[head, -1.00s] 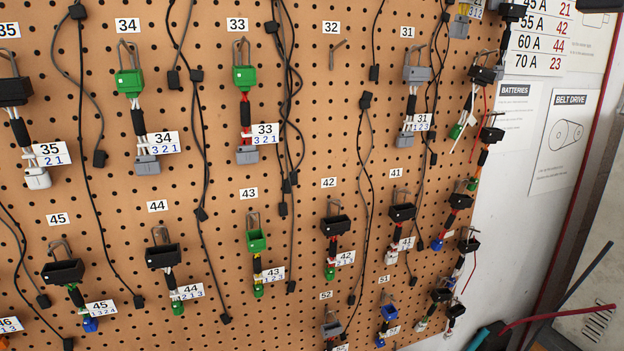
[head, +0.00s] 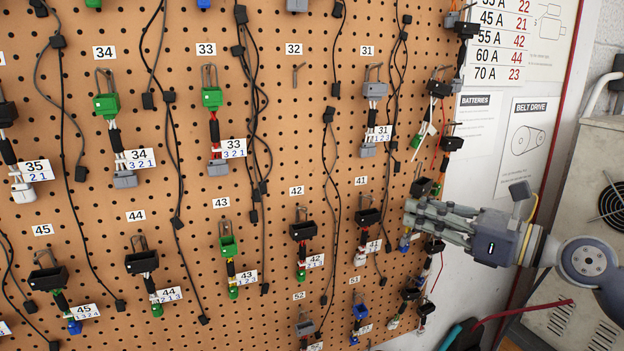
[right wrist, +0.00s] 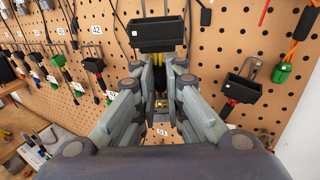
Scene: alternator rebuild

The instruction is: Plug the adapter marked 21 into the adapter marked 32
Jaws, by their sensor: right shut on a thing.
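My right gripper (head: 408,219) reaches in from the right to the lower right part of the pegboard. In the right wrist view its fingers (right wrist: 160,82) are shut on a black box-shaped adapter (right wrist: 157,34), around the part below its box. This adapter's number cannot be read. Peg 32 (head: 299,74) is a bare hook under its number plate (head: 293,49), with no adapter on it. No adapter tagged 21 or 32 can be made out. My left gripper is not in view.
The pegboard (head: 257,180) holds several adapters on hooks, such as those tagged 33 (head: 212,99) and 42 (head: 302,231), with black cables between them. Another black adapter (right wrist: 236,88) hangs close right of the gripper. A chart (head: 518,40) is on the white wall.

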